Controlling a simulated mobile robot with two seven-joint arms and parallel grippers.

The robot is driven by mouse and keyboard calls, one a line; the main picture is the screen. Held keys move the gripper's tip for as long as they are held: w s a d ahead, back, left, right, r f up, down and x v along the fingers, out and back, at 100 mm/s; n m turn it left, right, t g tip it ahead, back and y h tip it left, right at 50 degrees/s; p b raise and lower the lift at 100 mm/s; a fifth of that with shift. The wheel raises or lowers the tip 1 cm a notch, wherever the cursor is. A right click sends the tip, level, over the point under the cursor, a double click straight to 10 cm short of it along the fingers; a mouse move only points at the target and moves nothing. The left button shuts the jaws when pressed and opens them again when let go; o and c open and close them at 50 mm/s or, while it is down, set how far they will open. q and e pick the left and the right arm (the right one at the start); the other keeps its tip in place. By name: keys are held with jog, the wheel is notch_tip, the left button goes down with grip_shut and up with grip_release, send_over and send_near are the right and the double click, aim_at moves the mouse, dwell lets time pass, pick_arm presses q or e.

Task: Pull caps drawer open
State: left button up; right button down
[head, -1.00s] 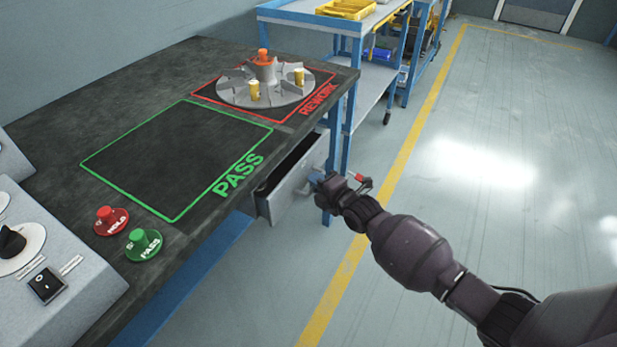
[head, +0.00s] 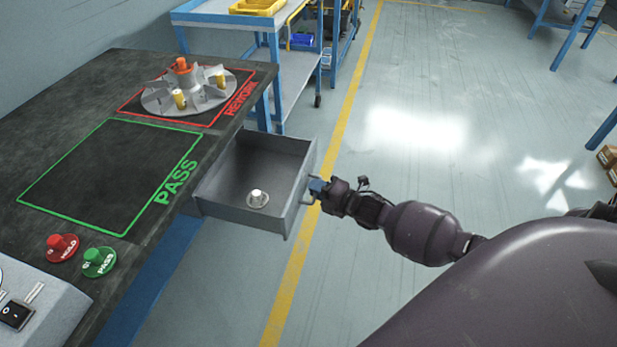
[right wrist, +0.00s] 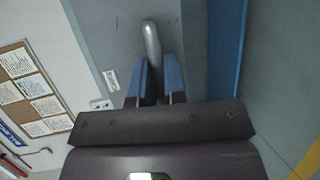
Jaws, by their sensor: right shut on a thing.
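The grey drawer (head: 245,215) stands well out from under the right side of the bench. Its inside shows, with a white knob-shaped cap on a round base (head: 257,199) on the drawer floor. My right gripper (head: 318,187) is at the drawer front, shut on the handle. In the right wrist view the metal bar handle (right wrist: 151,50) runs between the two blue fingers (right wrist: 155,82). My left gripper is not in view.
A blue-framed cart (head: 235,18) stands behind.

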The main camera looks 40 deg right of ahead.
jog(key=shift+s, duration=0.1)
jog(key=c, duration=1.2)
grip_release()
pick_arm(q)
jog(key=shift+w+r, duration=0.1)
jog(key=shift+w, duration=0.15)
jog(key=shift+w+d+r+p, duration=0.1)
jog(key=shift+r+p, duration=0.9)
jog(key=shift+p, duration=0.1)
pick_arm(e)
jog(key=v, duration=1)
jog(key=shift+s, duration=0.4)
jog(key=shift+d, duration=0.1)
